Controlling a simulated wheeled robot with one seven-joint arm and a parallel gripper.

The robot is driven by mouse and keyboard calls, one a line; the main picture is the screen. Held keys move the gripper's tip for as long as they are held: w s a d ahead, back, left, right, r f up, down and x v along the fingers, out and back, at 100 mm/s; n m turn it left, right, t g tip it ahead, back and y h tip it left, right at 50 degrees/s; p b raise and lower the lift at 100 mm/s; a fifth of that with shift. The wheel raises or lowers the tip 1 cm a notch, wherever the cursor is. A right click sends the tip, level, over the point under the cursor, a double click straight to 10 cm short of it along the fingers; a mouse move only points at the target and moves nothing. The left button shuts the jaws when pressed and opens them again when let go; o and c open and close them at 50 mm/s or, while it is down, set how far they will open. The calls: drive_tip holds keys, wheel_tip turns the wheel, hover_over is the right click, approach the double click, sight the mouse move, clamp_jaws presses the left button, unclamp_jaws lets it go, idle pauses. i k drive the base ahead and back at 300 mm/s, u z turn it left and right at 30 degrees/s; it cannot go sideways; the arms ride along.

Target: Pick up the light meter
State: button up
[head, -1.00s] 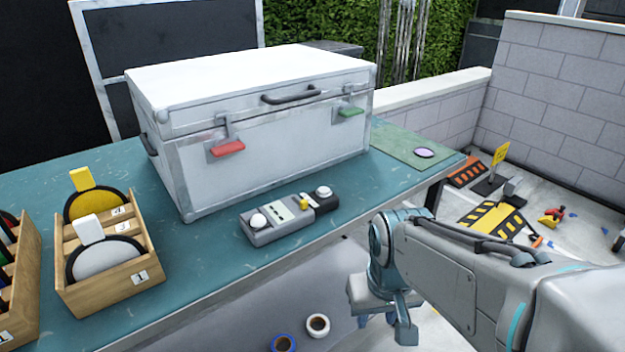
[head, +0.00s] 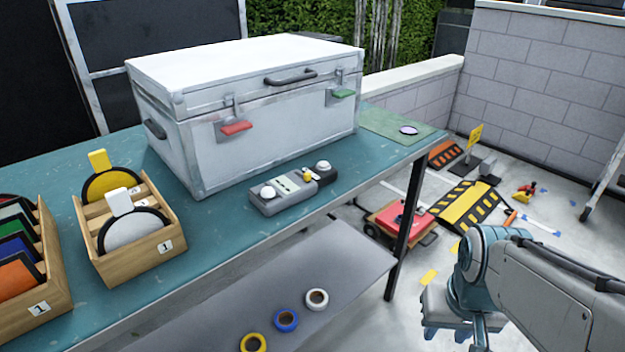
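In the head view, the light meter (head: 292,189) is a grey handheld device with white domes, a small display and a yellow part. It lies on the teal table (head: 230,235) near the front edge, just in front of the white case. My gripper (head: 460,338) hangs at the lower right, off the table and over the floor side, well apart from the meter. It is seen partly at the picture's bottom edge, and its fingers are not clear enough to tell open from shut.
A large white case (head: 255,125) with red and green latches stands behind the meter. Wooden boxes of discs (head: 140,255) and coloured sheets (head: 30,300) are at left. Several tape rolls (head: 286,319) lie on a lower shelf (head: 345,265). A red cart (head: 400,222) and striped ramps (head: 466,204) are on the floor.

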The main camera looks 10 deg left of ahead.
sight(292, 189)
drive_tip(key=k, duration=0.35)
drive_tip(key=u, duration=1.05)
drive_tip(key=i, duration=0.5)
